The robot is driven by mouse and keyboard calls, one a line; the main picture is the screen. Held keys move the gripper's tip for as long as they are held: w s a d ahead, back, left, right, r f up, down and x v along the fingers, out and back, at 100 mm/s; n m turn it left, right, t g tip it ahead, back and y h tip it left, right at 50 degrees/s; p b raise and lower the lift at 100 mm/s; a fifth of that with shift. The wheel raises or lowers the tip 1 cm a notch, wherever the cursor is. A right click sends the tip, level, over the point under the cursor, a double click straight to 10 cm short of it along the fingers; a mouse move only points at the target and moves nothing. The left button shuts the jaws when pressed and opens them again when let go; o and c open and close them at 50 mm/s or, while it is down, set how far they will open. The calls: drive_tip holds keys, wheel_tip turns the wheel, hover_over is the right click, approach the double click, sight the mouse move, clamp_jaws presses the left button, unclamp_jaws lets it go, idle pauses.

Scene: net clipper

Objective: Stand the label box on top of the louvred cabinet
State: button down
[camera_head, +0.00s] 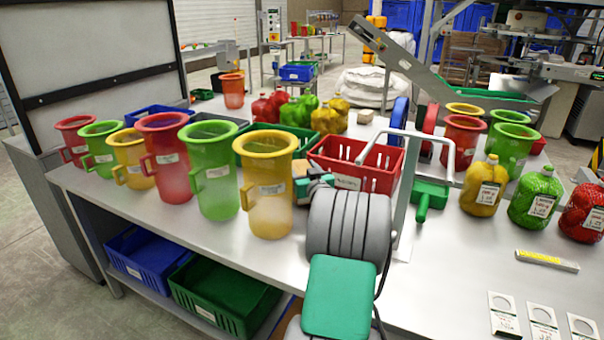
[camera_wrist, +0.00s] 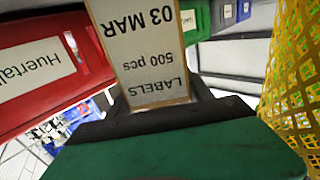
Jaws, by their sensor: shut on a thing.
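The label box (camera_wrist: 150,50) is a tan-edged carton with a white face printed "LABELS 500 pcs 03 MAR", upside down in the wrist view. My gripper (camera_wrist: 160,103) is shut on its near end. In the head view the gripper (camera_head: 313,183) is low over the table, between the yellow mesh-filled jug and the red crate, and my arm partly hides it. A small part of the label box (camera_head: 300,169) shows there. I cannot tell whether the box touches the table. A plain grey cabinet (camera_head: 60,215) stands at the left; no louvres are visible on it.
The yellow jug (camera_head: 270,205) stands close left of the gripper, and the red crate (camera_head: 350,172) close behind it. More jugs line the table's left side. Filled net bags (camera_head: 537,197) and a yellow marker bar (camera_head: 547,260) lie right.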

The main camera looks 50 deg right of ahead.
drive_tip(key=shift+f, duration=0.8)
drive_tip(key=shift+f, duration=0.2)
drive_tip(key=shift+c, duration=2.1)
unclamp_jaws()
